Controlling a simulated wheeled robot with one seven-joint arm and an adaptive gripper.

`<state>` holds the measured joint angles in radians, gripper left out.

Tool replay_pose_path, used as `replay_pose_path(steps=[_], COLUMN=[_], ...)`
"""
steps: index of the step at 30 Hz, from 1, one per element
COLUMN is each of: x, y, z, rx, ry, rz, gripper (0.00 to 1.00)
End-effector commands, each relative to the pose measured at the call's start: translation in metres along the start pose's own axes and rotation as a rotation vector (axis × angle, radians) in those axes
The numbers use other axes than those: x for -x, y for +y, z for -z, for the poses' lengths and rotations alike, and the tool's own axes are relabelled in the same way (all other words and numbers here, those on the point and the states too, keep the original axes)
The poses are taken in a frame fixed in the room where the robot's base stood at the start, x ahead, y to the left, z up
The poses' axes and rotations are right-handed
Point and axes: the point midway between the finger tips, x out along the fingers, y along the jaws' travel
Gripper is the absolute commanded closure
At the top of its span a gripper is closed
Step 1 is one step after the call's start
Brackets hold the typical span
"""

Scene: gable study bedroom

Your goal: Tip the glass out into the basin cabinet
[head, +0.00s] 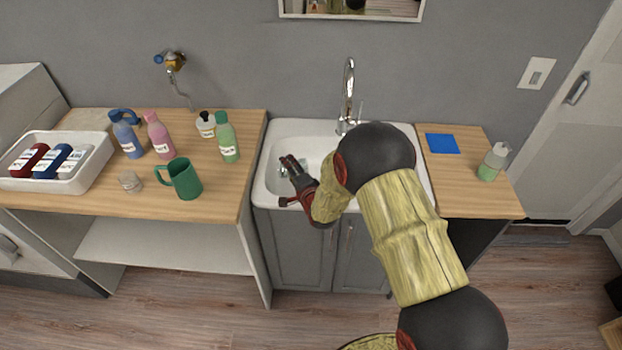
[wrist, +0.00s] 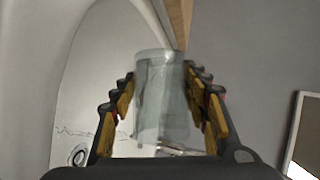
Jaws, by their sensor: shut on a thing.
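The basin cabinet (head: 262,192) has a white sink top, a tall chrome tap (head: 348,92) and grey doors below. My gripper (head: 287,166) is over the left part of the basin and is shut on a clear glass. In the wrist view the glass (wrist: 162,95) sits between the two fingers (wrist: 162,112), with the basin's white surface and its drain behind it. In the head view only a small part of the glass shows at the fingertips. My arm hides the right part of the basin. I cannot tell whether the glass holds any liquid.
The left counter (head: 225,185) holds a green mug (head: 181,180), several bottles, a small jar (head: 130,181) and a white tray (head: 60,187) of bottles. The right counter (head: 465,197) holds a blue square (head: 442,143) and a soap bottle (head: 493,162).

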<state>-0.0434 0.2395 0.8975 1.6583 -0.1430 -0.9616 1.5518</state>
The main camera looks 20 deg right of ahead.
Motion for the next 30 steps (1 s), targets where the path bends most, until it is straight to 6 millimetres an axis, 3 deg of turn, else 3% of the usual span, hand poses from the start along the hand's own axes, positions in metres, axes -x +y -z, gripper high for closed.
replay_pose_path(steps=[30], x=[0.0037], y=[-0.0069], z=[0.0046], rx=[-0.103], ry=[-0.024], rz=[0.059], gripper=[0.86])
